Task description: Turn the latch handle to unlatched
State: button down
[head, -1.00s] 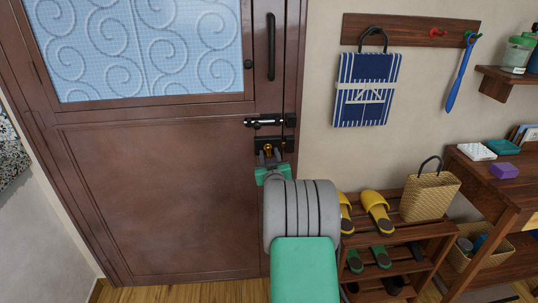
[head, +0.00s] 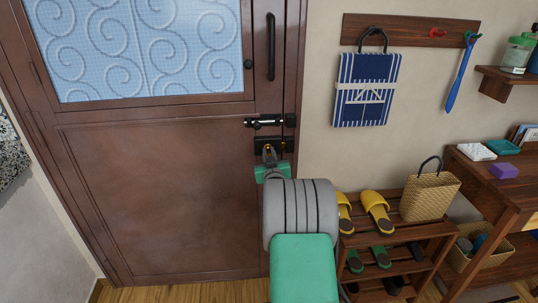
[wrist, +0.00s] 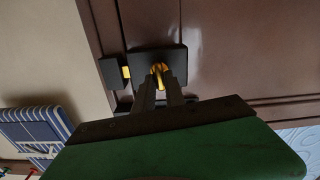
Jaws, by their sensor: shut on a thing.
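The latch is a black plate (wrist: 172,58) on the brown door, with a small brass handle (wrist: 158,69) at its middle. A brass bolt (wrist: 126,72) shows in the gap between the plate and a black keeper block (wrist: 108,73) on the frame side. My gripper (head: 269,152) is in front of the latch, below the black slide bolt. Its fingers are shut on the brass handle, as the wrist view also shows (wrist: 160,80). The fingers hide part of the handle, so its exact angle is hard to tell.
A black slide bolt (head: 265,122) sits just above the latch, and a black pull bar (head: 271,47) higher up. To the right are a shoe rack (head: 415,233) with slippers and a basket, and a blue striped bag (head: 367,90) on the wall. The door's lower panel is clear.

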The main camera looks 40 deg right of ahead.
jog(key=shift+f+b, duration=0.1)
jog(key=shift+b, duration=0.35)
jog(key=n+b, duration=0.1)
jog(key=b, duration=0.1)
jog(key=n+b, duration=0.2)
jog(key=b, duration=0.1)
jog(key=shift+a+f+n, duration=0.1)
jog(key=shift+f+n, duration=0.2)
jog(key=shift+f, duration=0.05)
jog(key=n+b, duration=0.3)
jog(key=b, duration=0.2)
jog(key=shift+w+a+r+n+b, duration=0.1)
jog(key=shift+r+n+b, duration=0.05)
jog(key=shift+n+b, duration=4.85)
jog(key=c, duration=1.4)
grip_release()
